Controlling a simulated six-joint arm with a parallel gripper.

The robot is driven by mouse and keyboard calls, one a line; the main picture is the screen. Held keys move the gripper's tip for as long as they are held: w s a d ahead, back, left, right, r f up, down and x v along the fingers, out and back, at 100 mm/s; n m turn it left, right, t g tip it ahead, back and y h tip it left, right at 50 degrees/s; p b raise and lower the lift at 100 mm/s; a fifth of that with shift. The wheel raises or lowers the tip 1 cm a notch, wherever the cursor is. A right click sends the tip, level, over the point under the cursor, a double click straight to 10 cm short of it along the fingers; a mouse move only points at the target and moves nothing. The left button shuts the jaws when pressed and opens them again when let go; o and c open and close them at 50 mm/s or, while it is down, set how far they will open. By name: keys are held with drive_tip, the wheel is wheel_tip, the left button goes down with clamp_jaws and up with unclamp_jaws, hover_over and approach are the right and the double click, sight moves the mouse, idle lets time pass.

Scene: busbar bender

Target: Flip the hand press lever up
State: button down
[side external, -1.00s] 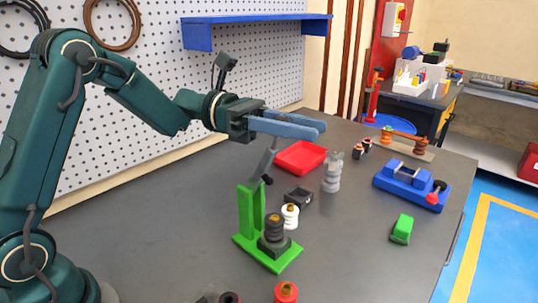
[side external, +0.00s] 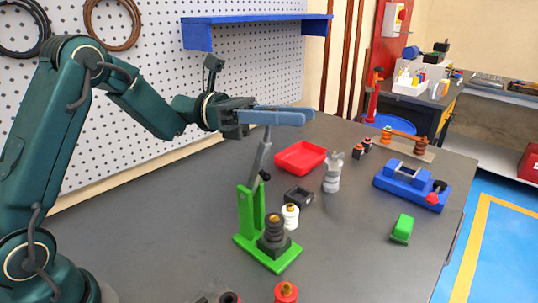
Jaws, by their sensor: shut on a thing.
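The hand press is a green frame (side external: 246,213) on a green base plate on the bench. Its grey lever (side external: 260,160) rises from a pivot near the top of the upright and stands steep, leaning a little to the right. My gripper (side external: 306,115), with long blue-grey fingers, lies level above the press. It is shut on the lever's upper end, which the fingers partly hide. A dark ribbed insulator (side external: 274,230) with a brass top stands on the press base.
A white insulator (side external: 290,216), a black open box (side external: 298,196), a red tray (side external: 300,157) and a grey ribbed piece (side external: 332,175) stand close by. A blue fixture (side external: 411,184) and a green block (side external: 402,229) are farther right. A blue shelf (side external: 255,30) hangs above.

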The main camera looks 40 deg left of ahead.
drive_tip(key=a+h, duration=0.1)
drive_tip(key=a+r+h, duration=0.1)
drive_tip(key=a, duration=0.1)
drive_tip(key=a+n+t, duration=0.1)
drive_tip(key=shift+a+r+h, duration=0.25)
drive_tip(key=shift+a+h, duration=0.05)
drive_tip(key=shift+h, duration=0.1)
drive_tip(key=c, duration=0.6)
unclamp_jaws()
drive_tip(key=shift+o, duration=0.2)
drive_tip(key=shift+v, duration=2.5)
